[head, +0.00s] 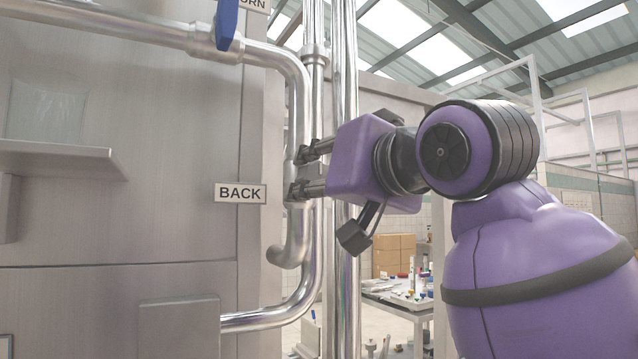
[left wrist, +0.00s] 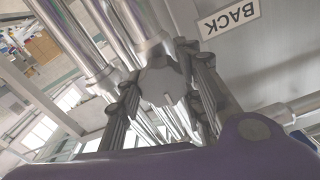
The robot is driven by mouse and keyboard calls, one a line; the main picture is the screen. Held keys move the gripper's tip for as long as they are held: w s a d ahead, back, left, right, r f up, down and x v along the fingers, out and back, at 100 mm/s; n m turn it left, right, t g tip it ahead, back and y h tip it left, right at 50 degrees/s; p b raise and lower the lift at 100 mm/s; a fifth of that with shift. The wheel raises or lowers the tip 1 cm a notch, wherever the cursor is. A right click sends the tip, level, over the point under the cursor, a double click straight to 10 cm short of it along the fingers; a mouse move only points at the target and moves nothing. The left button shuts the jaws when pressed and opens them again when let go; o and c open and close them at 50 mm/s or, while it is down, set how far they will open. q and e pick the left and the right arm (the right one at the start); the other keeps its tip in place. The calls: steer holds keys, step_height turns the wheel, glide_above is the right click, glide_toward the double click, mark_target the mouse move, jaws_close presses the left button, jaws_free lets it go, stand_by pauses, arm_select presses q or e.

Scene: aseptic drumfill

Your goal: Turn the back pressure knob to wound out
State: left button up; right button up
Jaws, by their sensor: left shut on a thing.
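The back pressure knob shows in the left wrist view as a grey, faceted knob (left wrist: 162,82) on the steel pipework. My left gripper (head: 299,172) is at the vertical pipe, just right of the BACK label (head: 240,193). In the left wrist view its two fingers (left wrist: 163,92) are on either side of the knob and shut on it. In the head view the fingers and pipe largely hide the knob, and I cannot tell its turn position. The BACK label also shows in the left wrist view (left wrist: 228,18). My right gripper is not in view.
A blue valve handle (head: 227,22) sits on the upper pipe. A steel shelf (head: 60,160) juts from the cabinet at left. Vertical pipes (head: 346,260) stand close behind the gripper. A bench (head: 408,303) with small items and cardboard boxes (head: 393,255) are farther back.

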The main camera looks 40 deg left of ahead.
arm_select(q)
steer(key=shift+f, duration=0.25)
steer(key=o, duration=1.1)
steer(key=shift+w+r, duration=0.1)
steer(key=shift+d, duration=0.15)
steer(key=v, duration=1.1)
steer(key=shift+s+d, duration=0.2)
steer(key=shift+d, duration=0.15)
